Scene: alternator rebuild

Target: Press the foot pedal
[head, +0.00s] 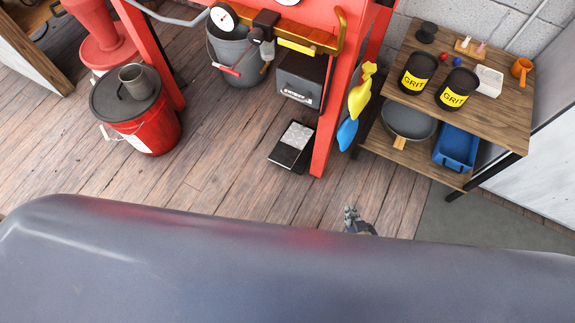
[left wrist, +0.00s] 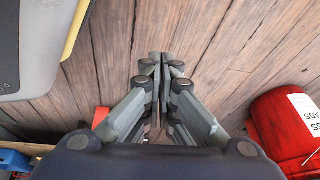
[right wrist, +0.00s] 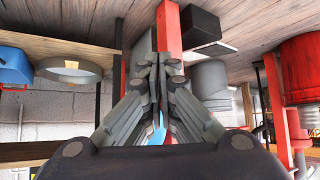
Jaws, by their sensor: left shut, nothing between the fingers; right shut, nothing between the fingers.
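The foot pedal (head: 293,145) is a black block with a silver textured plate. It lies on the wooden floor in the head view, beside the foot of a red post (head: 326,135). My right gripper (head: 353,218) shows small past the edge of my own body, to the right of and nearer than the pedal, apart from it. In the right wrist view its fingers (right wrist: 160,60) are together and empty. My left gripper (left wrist: 157,58) shows only in its own wrist view, shut and empty above floorboards.
A black box (head: 300,90) and a grey bucket (head: 232,75) stand behind the pedal. A red bucket (head: 150,125) stands to the left. A wooden shelf (head: 500,125) with cans and a blue tray (head: 457,148) stands to the right. Floor before the pedal is clear.

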